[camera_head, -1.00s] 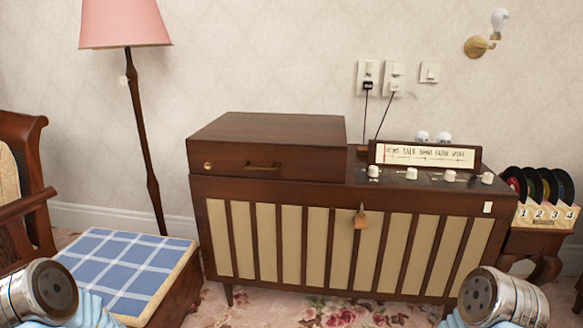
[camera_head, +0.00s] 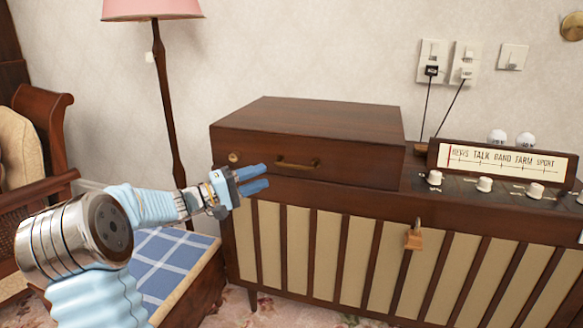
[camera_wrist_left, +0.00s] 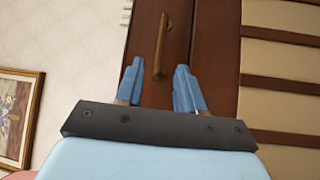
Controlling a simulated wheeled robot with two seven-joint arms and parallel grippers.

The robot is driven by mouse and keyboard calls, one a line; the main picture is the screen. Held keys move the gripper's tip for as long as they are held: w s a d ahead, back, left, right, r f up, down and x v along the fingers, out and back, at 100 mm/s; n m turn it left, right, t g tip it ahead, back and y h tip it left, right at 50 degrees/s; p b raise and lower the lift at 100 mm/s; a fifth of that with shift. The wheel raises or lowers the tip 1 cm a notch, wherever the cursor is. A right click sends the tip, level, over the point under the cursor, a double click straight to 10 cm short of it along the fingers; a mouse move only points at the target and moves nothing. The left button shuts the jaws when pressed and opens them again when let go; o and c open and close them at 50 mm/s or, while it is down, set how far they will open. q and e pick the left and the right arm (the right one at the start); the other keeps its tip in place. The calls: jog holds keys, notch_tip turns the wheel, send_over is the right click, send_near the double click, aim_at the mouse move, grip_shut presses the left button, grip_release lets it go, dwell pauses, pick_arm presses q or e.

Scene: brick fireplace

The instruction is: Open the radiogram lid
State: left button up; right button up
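The radiogram lid (camera_head: 310,126) is the raised dark wooden box top at the left of the radiogram (camera_head: 330,250), and it lies closed. A brass handle (camera_head: 298,163) sits on its front face, with a round brass lock (camera_head: 234,157) to the left. My left gripper (camera_head: 262,177) is in front of the lid's lower left front, its two blue fingers apart and pointing at the handle. In the left wrist view the handle (camera_wrist_left: 161,45) shows just beyond and between the open fingers (camera_wrist_left: 158,88), with nothing held.
A radio dial panel (camera_head: 500,160) and several white knobs stand to the right of the lid. A padlock (camera_head: 413,237) hangs on the front. A blue checked stool (camera_head: 170,265), a floor lamp (camera_head: 165,100) and a wooden armchair (camera_head: 40,160) are at the left.

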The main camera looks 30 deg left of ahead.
pick_arm(q)
jog(key=x, duration=0.8)
jog(key=shift+w+p, duration=0.2)
jog(key=shift+p, duration=0.2)
jog(key=shift+d, duration=0.1)
grip_shut()
